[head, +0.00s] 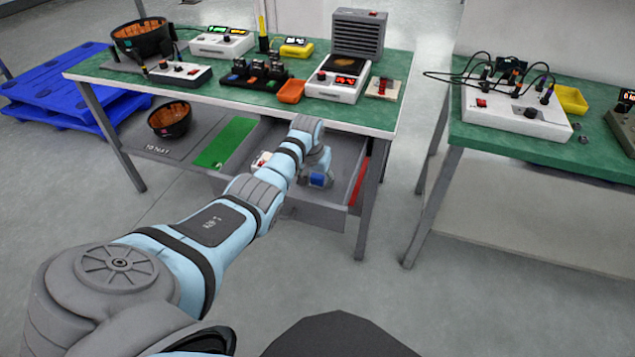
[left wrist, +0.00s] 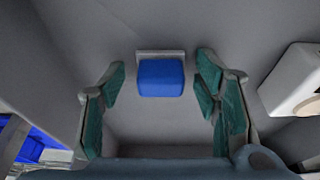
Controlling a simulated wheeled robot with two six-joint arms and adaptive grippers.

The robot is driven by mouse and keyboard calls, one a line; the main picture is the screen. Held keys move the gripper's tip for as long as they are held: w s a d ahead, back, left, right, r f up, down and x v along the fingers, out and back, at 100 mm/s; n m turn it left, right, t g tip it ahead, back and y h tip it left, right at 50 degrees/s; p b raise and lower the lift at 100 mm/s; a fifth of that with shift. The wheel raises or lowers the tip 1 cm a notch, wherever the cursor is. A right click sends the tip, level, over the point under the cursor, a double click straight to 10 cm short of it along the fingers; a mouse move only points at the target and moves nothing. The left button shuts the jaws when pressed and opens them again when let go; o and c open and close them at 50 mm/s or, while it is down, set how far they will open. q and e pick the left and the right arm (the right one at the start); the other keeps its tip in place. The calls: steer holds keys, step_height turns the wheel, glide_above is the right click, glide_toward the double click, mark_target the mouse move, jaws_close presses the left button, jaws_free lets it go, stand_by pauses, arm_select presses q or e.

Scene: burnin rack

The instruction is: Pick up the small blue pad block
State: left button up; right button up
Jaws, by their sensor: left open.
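The small blue pad block (left wrist: 160,78) shows in the left wrist view, with a pale grey edge along its far side. It lies on the grey floor of an open drawer (head: 316,214) under the left table. In the head view a deep blue patch (head: 318,180) shows by my left gripper, which is mostly hidden by its own wrist. My left gripper (left wrist: 161,84) is open, its green-padded fingers to either side of the block, with a visible gap on each side. The contact height is hard to tell. My right gripper is not in view.
The drawer also holds a white item (head: 262,160), and its side walls are close to my arm. The green tabletop (head: 408,72) above carries devices and an orange bin (head: 291,91). A second table (head: 590,140) stands to the right.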

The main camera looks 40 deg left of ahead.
arm_select(q)
steer(key=shift+r, duration=0.15)
steer(key=shift+c, duration=0.6)
steer(key=c, duration=0.9)
steer(key=shift+r+p, duration=0.4)
steer(key=shift+r, duration=0.1)
step_height(320, 180, up, 10)
steer(key=r+p, duration=0.1)
steer(key=p, duration=0.4)
step_height(320, 180, up, 8)
steer(key=p, duration=0.1)
glide_above(317, 176)
steer(key=shift+s, duration=0.1)
